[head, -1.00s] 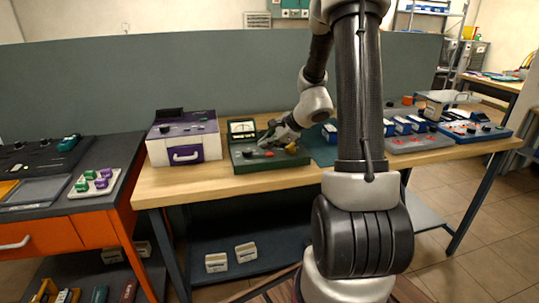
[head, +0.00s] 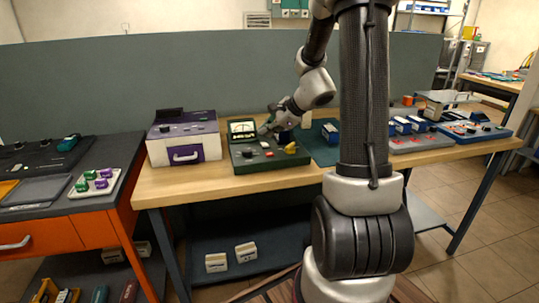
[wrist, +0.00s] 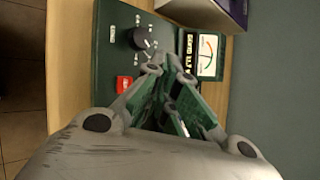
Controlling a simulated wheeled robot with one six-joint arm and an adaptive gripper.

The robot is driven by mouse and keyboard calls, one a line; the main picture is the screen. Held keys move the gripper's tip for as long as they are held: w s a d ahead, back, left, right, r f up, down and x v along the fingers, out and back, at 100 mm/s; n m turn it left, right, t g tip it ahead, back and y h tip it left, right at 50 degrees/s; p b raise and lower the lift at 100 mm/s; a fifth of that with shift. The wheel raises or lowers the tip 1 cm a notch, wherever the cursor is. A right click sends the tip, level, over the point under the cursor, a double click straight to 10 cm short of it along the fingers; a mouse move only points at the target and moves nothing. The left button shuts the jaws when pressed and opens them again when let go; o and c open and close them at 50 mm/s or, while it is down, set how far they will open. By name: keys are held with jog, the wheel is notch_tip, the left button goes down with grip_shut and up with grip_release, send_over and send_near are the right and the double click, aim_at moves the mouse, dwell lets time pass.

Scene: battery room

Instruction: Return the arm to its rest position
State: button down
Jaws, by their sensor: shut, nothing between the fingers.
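My gripper (head: 268,130) is above the green tester box (head: 262,164) on the wooden bench, near its dial meter. In the wrist view my gripper (wrist: 158,66) is shut and empty, its fingers over the panel. The panel shows a black rotary knob (wrist: 143,39), a red button (wrist: 124,83) and a meter (wrist: 208,54) with a white face. A yellow knob (head: 290,148) sits at the right of the panel in the head view. My arm is bent over the bench, and whether the fingers touch the panel is unclear.
A white and purple case (head: 183,140) stands left of the tester. An orange cabinet (head: 60,232) stands at the left. A grey partition (head: 120,85) rises behind the bench.

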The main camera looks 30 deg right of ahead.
jog(key=shift+a, duration=0.1)
jog(key=s+a+n+g, duration=0.3)
jog(key=s+n+g, duration=0.2)
jog(key=s+n, duration=0.85)
jog(key=s+a+r+n+h, duration=0.1)
jog(key=s+r+n+h, duration=0.1)
jog(key=s+r+n, duration=0.2)
jog(key=s+a+r+n+t+h, duration=0.1)
jog(key=s+r+n, duration=0.3)
jog(key=s, duration=0.9)
notch_tip(320, 180, up, 4)
jog(key=shift+a+f+h, duration=0.15)
jog(key=shift+a+h, duration=0.35)
jog(key=shift+a, duration=0.05)
jog(key=c, duration=2.2)
grip_release()
